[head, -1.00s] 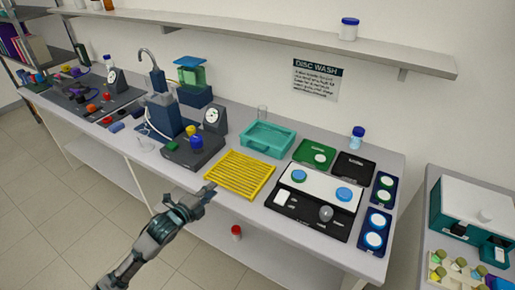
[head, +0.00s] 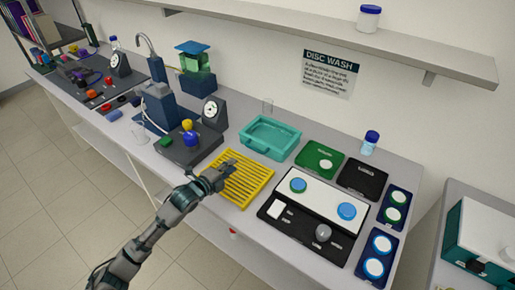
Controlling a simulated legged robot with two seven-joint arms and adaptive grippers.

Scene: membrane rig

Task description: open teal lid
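A teal top piece (head: 193,47) sits above a dark blue box (head: 198,83) at the back of the bench, left of centre. An open teal tray (head: 270,137) with a front handle lies at the middle of the bench. My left gripper (head: 228,167) is over the yellow slatted rack (head: 248,188), in front of the teal tray and apart from it. Its fingers are too small to tell open from shut. My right gripper is out of view.
A dark pump-like unit (head: 160,108) and a round gauge (head: 211,110) stand left of the teal tray. A black-and-white panel (head: 320,200) with blue-capped discs, green (head: 318,160) and black trays lie right. A shelf (head: 340,40) overhangs the bench.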

